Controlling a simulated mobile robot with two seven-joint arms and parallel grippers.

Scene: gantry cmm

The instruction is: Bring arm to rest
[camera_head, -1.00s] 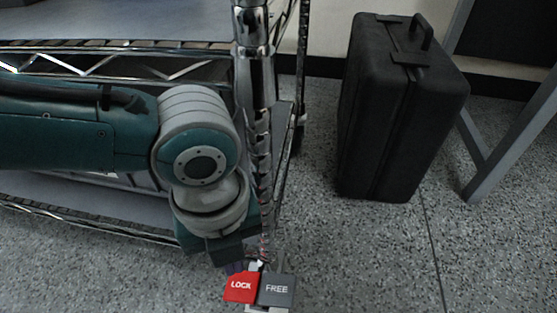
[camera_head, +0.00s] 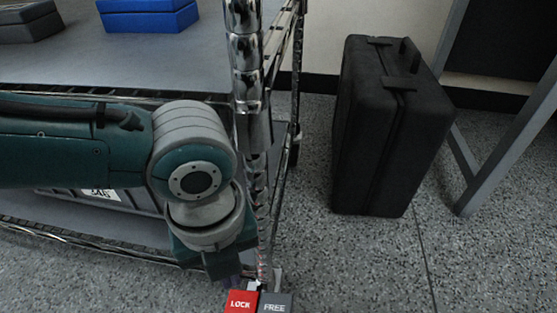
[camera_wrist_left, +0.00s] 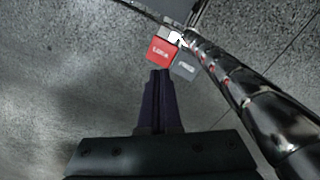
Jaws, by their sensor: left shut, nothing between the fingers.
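My left arm comes in from the left in the head view, its wrist pointing down beside the chrome post (camera_head: 250,90) of a wire shelf cart. My left gripper (camera_head: 232,282) is low at the foot of that post, largely hidden behind the wrist. In the left wrist view the gripper's dark fingers (camera_wrist_left: 157,75) are together with nothing between them. Just beyond the tips are the red LOCK pedal (camera_wrist_left: 160,50) and the grey FREE pedal (camera_wrist_left: 185,67) of the caster. Both pedals also show in the head view, LOCK (camera_head: 241,302) left of FREE (camera_head: 275,303). I cannot tell whether the fingertips touch the red pedal. My right gripper is not in view.
The cart's upper shelf (camera_head: 150,60) carries a blue box (camera_head: 148,16) and a dark grey box (camera_head: 28,22). A grey bin (camera_head: 130,203) sits on the lower shelf. A black case (camera_head: 385,130) stands on the floor to the right, near a grey angled leg (camera_head: 510,140).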

